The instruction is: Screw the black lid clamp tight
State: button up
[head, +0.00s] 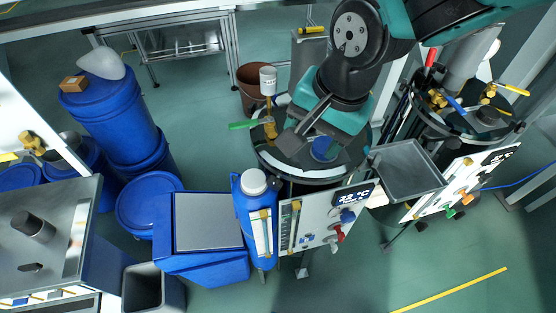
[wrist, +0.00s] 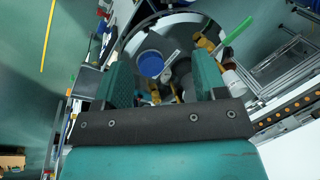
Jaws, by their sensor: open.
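The round vessel lid (head: 345,165) is in the middle of the head view, under my gripper (head: 304,128). In the wrist view my gripper (wrist: 165,76) is open, with its two teal fingers apart over the lid. A dark cylindrical part (wrist: 182,72), which looks like the black lid clamp, shows between the fingers, nearer the right one. No contact with it is visible. In the head view the clamp cannot be made out clearly behind my gripper. A blue cap (wrist: 150,63) lies left of the dark part, and it also shows in the head view (head: 324,149).
A brass valve with a green handle (head: 243,125) and a white-topped bottle (head: 268,78) stand at the lid's left edge. A panel with a display (head: 320,220) and a grey tray (head: 408,170) are close by. A second vessel (head: 470,115) stands right.

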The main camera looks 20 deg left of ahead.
aim_at(276, 179)
jog(key=shift+m, duration=0.4)
jog(key=x, duration=0.6)
jog(key=a+p+x, duration=0.1)
jog(key=x, duration=0.5)
jog(key=p+x, duration=0.1)
jog(key=x, duration=0.5)
jog(key=shift+a, duration=0.4)
jog(key=c, duration=0.9)
